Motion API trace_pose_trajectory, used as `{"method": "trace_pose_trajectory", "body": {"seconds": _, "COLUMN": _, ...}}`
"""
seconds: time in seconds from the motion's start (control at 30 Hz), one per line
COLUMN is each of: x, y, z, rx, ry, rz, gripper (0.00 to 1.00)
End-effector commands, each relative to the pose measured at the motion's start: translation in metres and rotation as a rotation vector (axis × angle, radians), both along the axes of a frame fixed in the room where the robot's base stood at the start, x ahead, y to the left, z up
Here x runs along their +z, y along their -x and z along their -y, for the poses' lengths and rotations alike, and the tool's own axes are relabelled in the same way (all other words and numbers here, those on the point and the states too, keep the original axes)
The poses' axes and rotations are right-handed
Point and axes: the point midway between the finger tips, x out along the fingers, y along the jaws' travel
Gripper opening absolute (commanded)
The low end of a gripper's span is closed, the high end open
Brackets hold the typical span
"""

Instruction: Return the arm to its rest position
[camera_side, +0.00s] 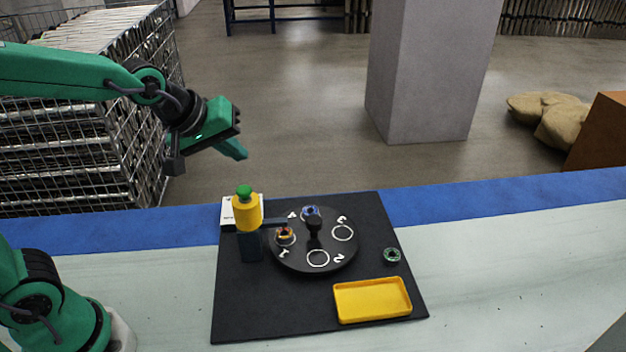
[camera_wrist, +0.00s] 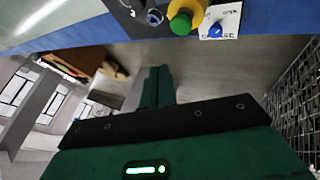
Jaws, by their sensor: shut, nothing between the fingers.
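My gripper (camera_side: 238,153) is raised in the air above and behind the pump station in the side view, its fingers shut and empty. In the wrist view the fingers (camera_wrist: 158,82) show together as one green shape pointing up the picture. My green arm reaches in from the left, with its base on the table at the lower left. The black board (camera_side: 290,318) below carries a yellow pump body with a green knob (camera_side: 244,191) and a round black turntable (camera_side: 345,261) with numbered places. Tube rings sit at two of the places, near 1 and 4.
A yellow tray (camera_side: 372,299) lies on the board's front right. A green ring (camera_side: 392,255) lies behind it. A white card (camera_side: 228,208) is by the pump, showing a blue spot in the wrist view (camera_wrist: 215,31). A wire cage (camera_side: 110,150) stands behind my arm. The table's right side is clear.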

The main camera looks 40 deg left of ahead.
Motion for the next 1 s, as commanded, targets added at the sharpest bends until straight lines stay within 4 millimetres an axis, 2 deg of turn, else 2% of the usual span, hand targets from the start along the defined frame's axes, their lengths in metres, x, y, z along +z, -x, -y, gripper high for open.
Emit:
{"method": "trace_pose_trajectory", "body": {"seconds": 0.17, "x": 0.003, "y": 0.012, "z": -0.006, "rx": -0.04, "ry": -0.041, "rz": -0.005, "gripper": 0.0}}
{"method": "trace_pose_trajectory", "body": {"seconds": 0.27, "x": 0.005, "y": 0.025, "z": -0.013, "rx": -0.09, "ry": -0.089, "rz": -0.012, "gripper": 0.0}}
{"method": "trace_pose_trajectory", "body": {"seconds": 0.73, "x": 0.004, "y": 0.12, "z": -0.048, "rx": -0.465, "ry": -0.394, "rz": -0.092, "gripper": 0.0}}
{"method": "trace_pose_trajectory", "body": {"seconds": 0.9, "x": 0.001, "y": 0.136, "z": -0.051, "rx": -0.542, "ry": -0.444, "rz": -0.111, "gripper": 0.0}}
{"method": "trace_pose_trajectory", "body": {"seconds": 1.0, "x": 0.0, "y": 0.139, "z": -0.052, "rx": -0.558, "ry": -0.452, "rz": -0.115, "gripper": 0.0}}
